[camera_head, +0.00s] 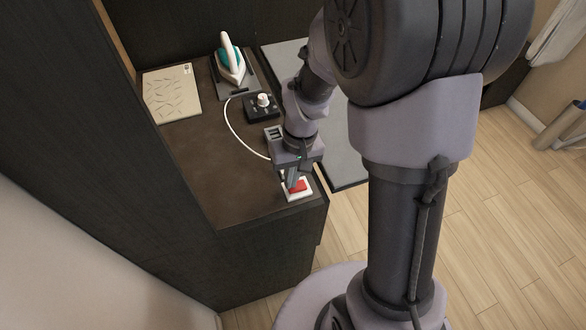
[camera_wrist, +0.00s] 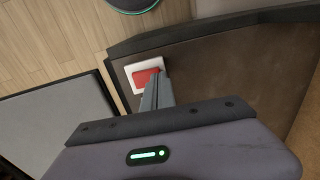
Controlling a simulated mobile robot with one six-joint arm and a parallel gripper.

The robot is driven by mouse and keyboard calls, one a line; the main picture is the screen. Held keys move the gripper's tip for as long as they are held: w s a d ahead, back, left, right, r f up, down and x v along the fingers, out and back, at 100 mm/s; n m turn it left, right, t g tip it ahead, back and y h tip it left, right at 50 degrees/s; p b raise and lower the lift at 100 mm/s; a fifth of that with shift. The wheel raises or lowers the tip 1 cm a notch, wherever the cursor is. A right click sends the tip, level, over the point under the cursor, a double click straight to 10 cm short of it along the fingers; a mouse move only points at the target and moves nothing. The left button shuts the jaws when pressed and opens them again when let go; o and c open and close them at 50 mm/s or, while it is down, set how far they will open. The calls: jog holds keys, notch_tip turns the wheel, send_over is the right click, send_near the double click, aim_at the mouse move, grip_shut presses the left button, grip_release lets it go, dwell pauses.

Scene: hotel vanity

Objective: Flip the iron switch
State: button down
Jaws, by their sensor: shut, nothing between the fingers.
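The iron switch (camera_head: 298,188) is a red rocker in a white plate at the front right corner of the dark counter. It also shows in the wrist view (camera_wrist: 146,77), partly covered by my fingers. My gripper (camera_head: 291,183) points down over the switch with its fingers shut and empty. The fingertips (camera_wrist: 156,80) are at the red rocker; I cannot tell whether they touch it. The iron (camera_head: 231,62), white and teal, stands at the back of the counter on a grey base. A white cord (camera_head: 233,128) runs from near the iron toward the switch.
A black box with a white knob (camera_head: 262,104) sits in front of the iron. A light patterned board (camera_head: 171,93) lies at the back left. A grey panel (camera_head: 345,150) is right of the counter. The counter's middle (camera_head: 215,165) is mostly clear.

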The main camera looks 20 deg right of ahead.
jog(key=shift+a+f, duration=0.1)
jog(key=shift+f, duration=0.45)
jog(key=shift+f, duration=0.1)
